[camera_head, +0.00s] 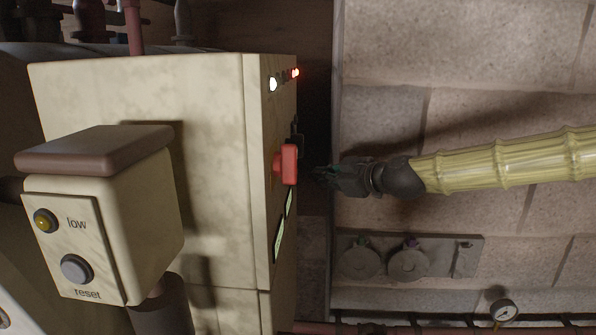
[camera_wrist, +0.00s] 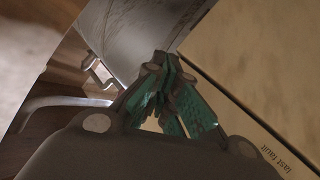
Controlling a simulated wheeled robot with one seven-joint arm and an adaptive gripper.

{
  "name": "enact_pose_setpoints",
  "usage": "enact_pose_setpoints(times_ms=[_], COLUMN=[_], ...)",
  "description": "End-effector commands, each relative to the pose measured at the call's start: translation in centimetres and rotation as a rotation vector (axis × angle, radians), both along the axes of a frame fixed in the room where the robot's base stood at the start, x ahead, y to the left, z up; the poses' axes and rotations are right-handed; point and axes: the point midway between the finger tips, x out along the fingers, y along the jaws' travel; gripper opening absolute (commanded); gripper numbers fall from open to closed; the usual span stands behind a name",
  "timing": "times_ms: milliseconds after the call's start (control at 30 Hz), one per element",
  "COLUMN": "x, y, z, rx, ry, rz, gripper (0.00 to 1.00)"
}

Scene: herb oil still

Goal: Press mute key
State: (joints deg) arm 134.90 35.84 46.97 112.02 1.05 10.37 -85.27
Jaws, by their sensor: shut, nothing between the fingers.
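No key marked mute can be made out. A large cream cabinet (camera_head: 205,110) shows its front face edge-on in the head view, so labels there cannot be read. My gripper (camera_head: 320,173) is in front of that face, just right of a red handle-like part (camera_head: 289,164), with a small gap. In the wrist view my gripper (camera_wrist: 166,78) is shut and empty, its green-padded fingers together. A cream panel (camera_wrist: 255,70) beside the fingers bears the upside-down words "last fault". Whether the fingertips touch anything cannot be told.
Lit white (camera_head: 273,84) and red (camera_head: 295,73) lamps and a greenish display (camera_head: 278,240) sit on the cabinet front. A nearer box (camera_head: 130,205) carries a yellow "low" lamp and a grey "reset" button. A bent metal bar (camera_wrist: 65,101) lies left of my fingers.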

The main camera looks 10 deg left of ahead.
Motion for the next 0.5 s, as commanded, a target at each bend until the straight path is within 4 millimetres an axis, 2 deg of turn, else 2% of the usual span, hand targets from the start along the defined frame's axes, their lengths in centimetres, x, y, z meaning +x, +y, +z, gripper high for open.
enact_pose_setpoints(times_ms=[200,500], x=[0.0,0.0], y=[1.6,2.1], z=[-0.1,-0.1], rx=[-0.001,0.0], ry=[-0.002,-0.001], rz=[0.0,-0.001], gripper=[0.0,0.0])
